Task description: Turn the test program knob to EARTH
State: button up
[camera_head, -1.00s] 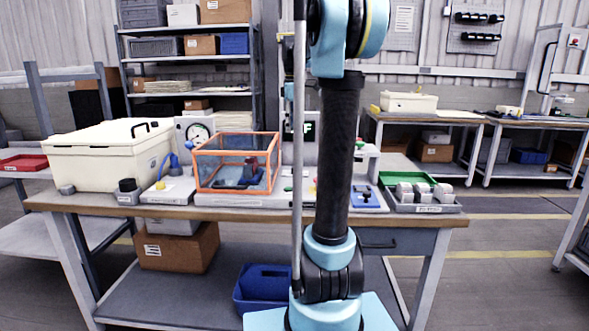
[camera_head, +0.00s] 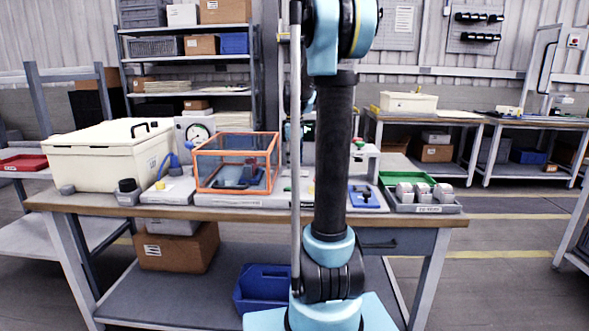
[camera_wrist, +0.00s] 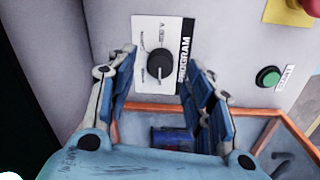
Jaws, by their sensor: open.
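The test program knob (camera_wrist: 158,64) is round and black, on a white label plate (camera_wrist: 147,28) marked "PROGRAM", which appears turned sideways in the wrist view. The small position words are too blurred to read, so I cannot tell which one it points to. My gripper (camera_wrist: 162,58) is open, with one blue-padded finger left of the knob and one right of it in the picture. No contact shows, and I cannot tell how far the tips are from the panel. In the head view the knob and my gripper are hidden behind my arm.
An orange-framed clear box (camera_head: 236,162) stands close by; its frame crosses the wrist view's lower part (camera_wrist: 252,110). A green button (camera_wrist: 268,76) and a red-yellow button (camera_wrist: 295,10) sit right of the knob. A cream case (camera_head: 100,160) and grey tray (camera_head: 425,206) flank the bench.

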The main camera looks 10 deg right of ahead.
aim_at(295, 171)
jog(key=shift+f, duration=1.4)
jog(key=c, duration=1.1)
